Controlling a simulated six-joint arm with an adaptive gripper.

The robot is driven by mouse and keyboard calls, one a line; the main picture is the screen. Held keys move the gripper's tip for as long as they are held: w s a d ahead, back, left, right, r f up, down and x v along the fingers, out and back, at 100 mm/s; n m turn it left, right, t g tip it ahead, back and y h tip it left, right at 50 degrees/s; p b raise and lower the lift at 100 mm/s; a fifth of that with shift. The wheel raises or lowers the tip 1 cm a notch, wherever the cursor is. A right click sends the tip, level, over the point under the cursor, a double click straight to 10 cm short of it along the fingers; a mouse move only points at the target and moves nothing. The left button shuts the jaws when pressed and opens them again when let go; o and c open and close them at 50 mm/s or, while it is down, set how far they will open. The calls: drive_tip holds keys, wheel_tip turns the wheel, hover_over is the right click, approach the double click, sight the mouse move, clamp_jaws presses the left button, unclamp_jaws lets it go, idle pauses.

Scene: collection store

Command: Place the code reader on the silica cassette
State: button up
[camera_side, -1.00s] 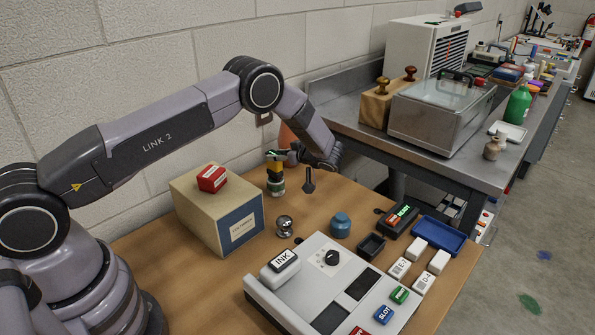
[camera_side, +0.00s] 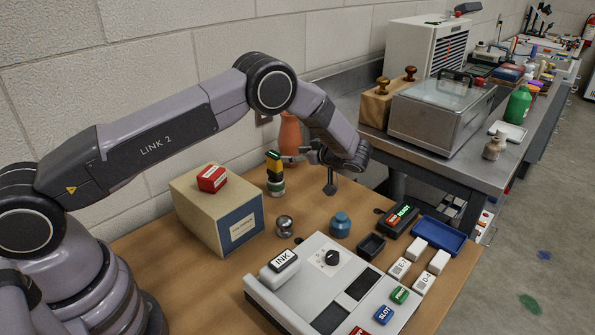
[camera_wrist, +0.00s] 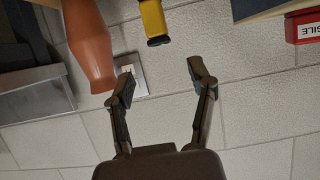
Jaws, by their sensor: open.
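I cannot tell for sure which object is the silica cassette. A black box with red and green lit labels (camera_side: 399,221) lies at the table's right.
The cardboard box (camera_side: 212,211) carries a red box (camera_side: 211,178). An orange vase (camera_side: 290,138) stands by the wall. A blue jar (camera_side: 340,225), small black tray (camera_side: 371,246), blue tray (camera_side: 438,236) and large grey device (camera_side: 325,284) crowd the front and right.

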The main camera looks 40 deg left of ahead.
drive_tip(key=w+d+r+m+t+h, duration=0.2)
drive_tip(key=w+r+t, duration=0.25)
drive_tip(key=r, duration=0.65)
drive_tip(key=w+d+r+m+t+h, duration=0.15)
drive_tip(key=w+r+t, duration=0.3)
drive_tip(key=r, duration=0.55)
drive_tip(key=s+d+r+m+t+h, duration=0.2)
drive_tip(key=s+r+m+t+h, duration=0.15)
drive_tip(key=r, duration=0.35)
drive_tip(key=s+d+r+m+t+h, duration=0.2)
drive_tip(key=s+d+r+m+h, duration=0.15)
drive_tip(key=r, duration=0.45)
drive_tip(key=s+d+m+g+h, duration=0.1)
drive_tip(key=s+m+g+h, duration=0.35)
drive_tip(key=s, duration=1.35)
drive_tip(key=s+a+f+m+g, duration=0.1)
drive_tip(key=s+f, duration=0.3)
drive_tip(key=s, duration=0.7)
drive_tip(key=s+a+f+m+g+y, duration=0.1)
drive_tip(key=s+a+f+m+g, duration=0.1)
drive_tip(key=s, duration=1)
wheel_tip(320, 180, down, 3)
drive_tip(key=shift+a+f+g+y, duration=0.15)
drive_tip(key=shift+a+g+y, duration=0.15)
drive_tip(key=shift+a+g, duration=0.6)
